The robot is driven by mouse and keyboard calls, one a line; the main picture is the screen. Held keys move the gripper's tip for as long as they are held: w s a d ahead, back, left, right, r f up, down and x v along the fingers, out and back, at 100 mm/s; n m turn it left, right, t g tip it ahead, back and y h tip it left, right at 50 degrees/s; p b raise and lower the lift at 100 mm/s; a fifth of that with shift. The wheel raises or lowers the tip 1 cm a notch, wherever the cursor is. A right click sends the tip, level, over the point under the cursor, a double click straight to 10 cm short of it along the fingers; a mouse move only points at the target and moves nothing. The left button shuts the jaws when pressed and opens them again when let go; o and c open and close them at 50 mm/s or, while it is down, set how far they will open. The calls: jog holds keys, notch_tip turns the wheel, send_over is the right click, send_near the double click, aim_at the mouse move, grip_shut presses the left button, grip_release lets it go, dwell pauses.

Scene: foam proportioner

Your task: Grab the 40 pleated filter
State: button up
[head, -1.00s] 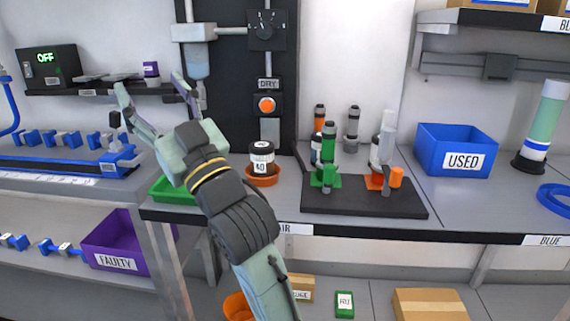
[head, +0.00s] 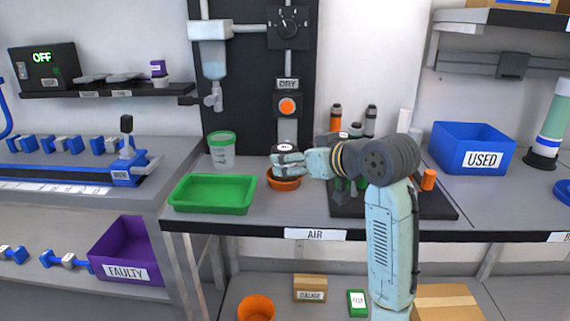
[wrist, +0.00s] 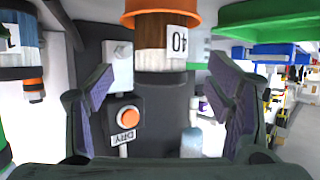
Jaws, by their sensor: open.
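The 40 pleated filter (wrist: 165,45) is a brown and white cylinder with a "40" label. In the wrist view, which is upside down, it stands in an orange dish (wrist: 163,14). In the head view its top (head: 285,147) shows above my gripper (head: 287,163), which hides much of its body; the orange dish (head: 284,184) is below. In the wrist view my gripper (wrist: 163,76) is open, one finger on each side of the filter, with gaps visible. I cannot tell how deep the filter sits between the fingers.
A green tray (head: 213,208) and a clear cup with green lid (head: 222,152) stand left of the filter. A dark stand (head: 435,208) with several cylinders is on the right, behind my arm. The DRY panel (head: 287,105) rises behind. A blue USED bin (head: 470,145) stands farther right.

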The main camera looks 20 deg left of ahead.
jog(key=p+x, duration=0.1)
jog(key=x, duration=0.4)
jog(key=shift+a, duration=0.1)
jog(key=shift+c, duration=0.3)
jog(key=c, duration=1.3)
jog(key=shift+o, duration=0.2)
